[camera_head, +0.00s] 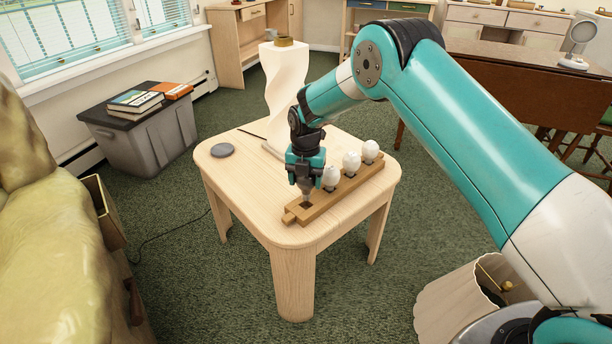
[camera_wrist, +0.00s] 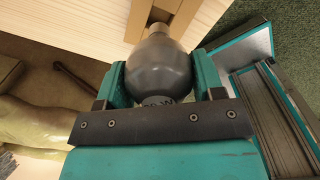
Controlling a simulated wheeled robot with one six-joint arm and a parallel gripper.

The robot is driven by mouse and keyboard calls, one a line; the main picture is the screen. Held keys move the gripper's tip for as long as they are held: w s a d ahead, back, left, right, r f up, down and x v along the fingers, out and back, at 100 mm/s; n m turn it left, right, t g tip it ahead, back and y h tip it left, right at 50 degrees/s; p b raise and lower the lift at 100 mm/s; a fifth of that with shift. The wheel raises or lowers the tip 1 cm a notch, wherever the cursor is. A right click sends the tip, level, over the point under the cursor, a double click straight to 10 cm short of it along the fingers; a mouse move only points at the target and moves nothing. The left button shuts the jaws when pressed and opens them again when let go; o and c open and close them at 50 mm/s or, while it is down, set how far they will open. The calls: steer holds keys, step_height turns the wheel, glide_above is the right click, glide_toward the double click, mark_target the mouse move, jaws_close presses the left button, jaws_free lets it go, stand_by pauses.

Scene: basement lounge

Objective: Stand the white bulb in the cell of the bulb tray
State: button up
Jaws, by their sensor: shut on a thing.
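The bulb tray (camera_head: 347,193) is a long wooden block on the small light-wood table. Three white bulbs (camera_head: 331,178) stand in its farther cells. My gripper (camera_head: 306,186) is over the near end of the tray, pointing down. In the wrist view my gripper (camera_wrist: 161,78) is shut on a bulb (camera_wrist: 158,72) that looks dark grey, its metal base away from the palm. The base is at the dark near cell (camera_head: 306,205). I cannot tell whether it is inside the cell or just above it. Part of the tray (camera_wrist: 140,20) shows behind the base.
The table (camera_head: 258,205) has a white twisted lamp base (camera_head: 284,85) near its back and a grey disc (camera_head: 222,150) at left. A grey storage box (camera_head: 150,130) with books stands left. A lampshade (camera_head: 455,300) lies on the carpet at right. The table's front left is clear.

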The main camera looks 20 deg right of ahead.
mark_target(306, 191)
steer(key=shift+f+b, duration=0.9)
steer(key=shift+f, duration=1.3)
steer(key=o, duration=0.9)
steer(key=shift+r, duration=0.1)
